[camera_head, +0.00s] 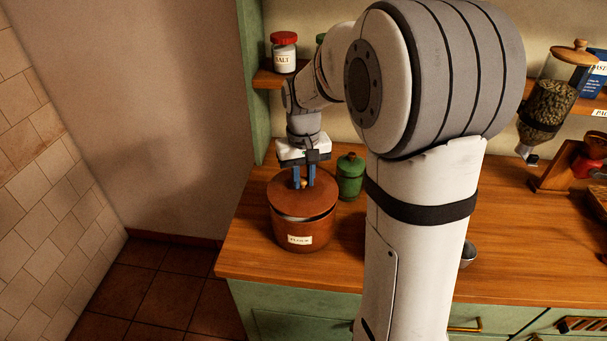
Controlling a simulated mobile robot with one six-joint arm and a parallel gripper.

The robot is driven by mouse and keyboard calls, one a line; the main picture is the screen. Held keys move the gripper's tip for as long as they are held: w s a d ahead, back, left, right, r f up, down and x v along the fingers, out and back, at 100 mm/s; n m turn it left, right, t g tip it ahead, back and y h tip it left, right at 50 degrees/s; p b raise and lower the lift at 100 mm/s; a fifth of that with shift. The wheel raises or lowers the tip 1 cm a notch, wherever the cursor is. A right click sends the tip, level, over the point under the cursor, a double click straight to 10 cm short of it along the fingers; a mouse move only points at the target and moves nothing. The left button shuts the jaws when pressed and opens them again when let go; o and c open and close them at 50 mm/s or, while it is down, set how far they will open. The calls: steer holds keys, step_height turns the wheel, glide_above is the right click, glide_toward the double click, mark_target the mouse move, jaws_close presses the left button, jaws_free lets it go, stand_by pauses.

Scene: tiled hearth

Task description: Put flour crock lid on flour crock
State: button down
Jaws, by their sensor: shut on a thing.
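The flour crock (304,236) is a round brown pot with a pale FLOUR label, standing near the left end of the wooden counter. Its brown lid (283,203) lies over the crock's mouth, looking slightly tilted, with a pale gap showing under its front edge. My gripper (304,183) points down above the lid's centre, its blue fingers shut on the lid's small light knob. The far side of the lid is partly hidden by the fingers.
A green lidded jar (350,177) stands close behind the crock to the right. A salt jar (284,52) sits on the shelf above. My arm hides the middle of the wooden counter (255,262). A grain dispenser (548,100) is at the right.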

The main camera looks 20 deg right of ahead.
steer(key=shift+f+b, duration=0.55)
steer(key=shift+f, duration=0.5)
steer(key=shift+r, duration=0.1)
stand_by(0.4)
steer(key=c, duration=1.2)
jaws_free()
steer(key=shift+r, duration=0.1)
step_height(320, 180, up, 8)
steer(key=shift+f, duration=0.2)
